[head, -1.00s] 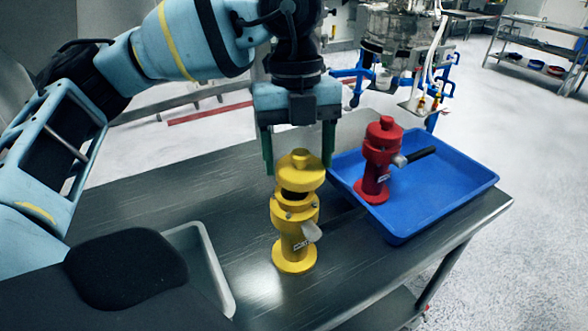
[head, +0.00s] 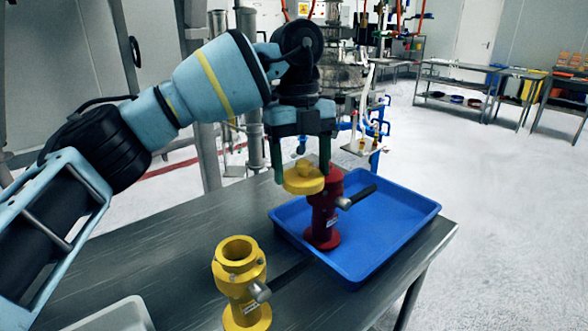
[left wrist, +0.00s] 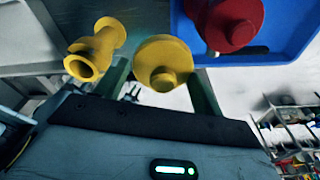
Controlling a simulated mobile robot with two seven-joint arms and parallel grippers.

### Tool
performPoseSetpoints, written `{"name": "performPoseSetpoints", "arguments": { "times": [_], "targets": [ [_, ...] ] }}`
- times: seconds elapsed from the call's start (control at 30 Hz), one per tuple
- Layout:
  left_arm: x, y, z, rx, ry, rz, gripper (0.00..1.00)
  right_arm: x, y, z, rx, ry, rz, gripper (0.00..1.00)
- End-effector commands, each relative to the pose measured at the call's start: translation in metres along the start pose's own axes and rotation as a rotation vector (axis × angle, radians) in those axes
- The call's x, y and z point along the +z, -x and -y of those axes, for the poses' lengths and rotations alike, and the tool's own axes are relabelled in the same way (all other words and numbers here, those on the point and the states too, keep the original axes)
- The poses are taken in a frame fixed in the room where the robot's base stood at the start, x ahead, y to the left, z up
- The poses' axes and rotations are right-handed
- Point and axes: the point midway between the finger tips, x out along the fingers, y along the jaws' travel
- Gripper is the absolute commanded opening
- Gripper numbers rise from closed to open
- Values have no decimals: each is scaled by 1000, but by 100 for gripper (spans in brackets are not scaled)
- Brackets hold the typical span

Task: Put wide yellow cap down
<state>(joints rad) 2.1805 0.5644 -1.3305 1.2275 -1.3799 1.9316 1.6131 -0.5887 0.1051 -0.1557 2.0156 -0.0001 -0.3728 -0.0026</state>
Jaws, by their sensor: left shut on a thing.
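The wide yellow cap (head: 304,181) is held in the air between the fingers of my left gripper (head: 302,172), which is shut on it. In the head view it overlaps the top of the red valve body in the blue tray; I cannot tell how far apart they are. The cap (left wrist: 162,64) also shows between the fingers in the left wrist view. The yellow valve body (head: 240,285) stands upright on the table with its top open. It shows in the left wrist view (left wrist: 97,50) too. My right gripper is not in view.
The red valve body (head: 322,215) stands in the blue tray (head: 400,235) at the table's right end. A light grey tray (head: 118,318) sits at the front left. The dark metal table (head: 165,250) has clear room left of the yellow body. Shelves stand far back.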

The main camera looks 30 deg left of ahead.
Motion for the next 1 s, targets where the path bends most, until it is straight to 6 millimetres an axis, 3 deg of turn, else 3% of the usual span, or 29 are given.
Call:
{"name": "performPoseSetpoints", "arguments": {
  "times": [0.27,0.43,1.0],
  "targets": [
    [1,0,2,2,-13,0,47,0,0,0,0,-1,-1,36],
    [0,-3,2,23,-148,0,47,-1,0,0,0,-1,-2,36],
    [-5,-23,-6,192,-1251,0,47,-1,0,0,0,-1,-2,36]
  ]
}}
